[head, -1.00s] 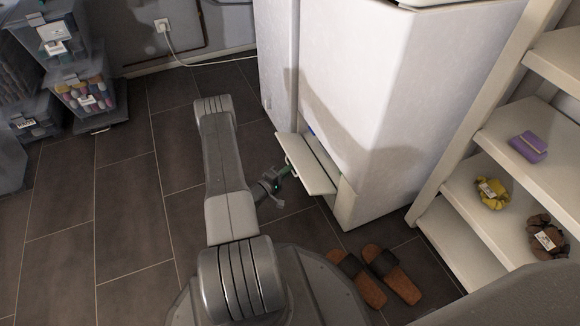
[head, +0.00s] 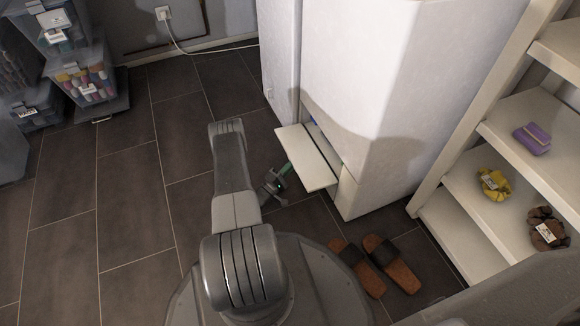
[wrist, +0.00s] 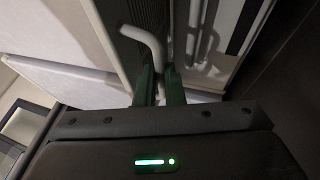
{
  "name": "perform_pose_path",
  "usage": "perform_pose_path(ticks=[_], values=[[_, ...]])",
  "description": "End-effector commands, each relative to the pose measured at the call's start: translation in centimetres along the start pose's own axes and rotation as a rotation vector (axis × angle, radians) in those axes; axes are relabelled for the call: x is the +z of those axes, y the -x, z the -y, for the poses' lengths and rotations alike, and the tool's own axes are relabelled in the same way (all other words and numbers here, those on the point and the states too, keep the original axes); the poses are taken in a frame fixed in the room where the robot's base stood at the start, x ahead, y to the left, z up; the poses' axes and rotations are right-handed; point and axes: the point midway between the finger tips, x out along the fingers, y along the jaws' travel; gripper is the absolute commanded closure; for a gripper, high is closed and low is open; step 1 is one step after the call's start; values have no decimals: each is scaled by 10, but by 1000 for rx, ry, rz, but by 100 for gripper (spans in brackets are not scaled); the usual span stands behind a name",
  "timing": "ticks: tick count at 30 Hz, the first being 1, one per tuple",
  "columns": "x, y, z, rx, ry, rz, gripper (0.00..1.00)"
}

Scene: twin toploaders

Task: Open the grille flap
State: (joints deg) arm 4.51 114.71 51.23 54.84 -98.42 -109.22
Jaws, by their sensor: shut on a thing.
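The grille flap (head: 308,158) is a flat white panel low on the front of the white appliance (head: 365,95). It is swung out and down, nearly level, with a dark opening showing behind it. My gripper (head: 288,168) is at the flap's outer left edge, partly hidden under it. In the wrist view my gripper's green fingers (wrist: 160,78) are shut on the end of a bent white bar (wrist: 150,42), which looks like the flap's handle. The exact contact is partly hidden by the fingers.
Brown slippers (head: 372,262) lie on the floor right of my base. Stacked clear bins (head: 80,85) stand at far left. The tiled floor left of my arm is clear.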

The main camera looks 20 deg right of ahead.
Motion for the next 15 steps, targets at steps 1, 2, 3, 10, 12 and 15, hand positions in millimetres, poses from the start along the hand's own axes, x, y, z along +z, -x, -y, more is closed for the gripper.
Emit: perform_pose_path(ticks=[1,2,3,10,12,15], values=[[4,-2,0,0,1,13,100],[4,-2,0,0,1,13,100],[4,-2,0,0,1,13,100],[3,-2,0,0,1,8,69],[2,-1,0,0,1,7,69],[2,0,0,0,1,5,69]])
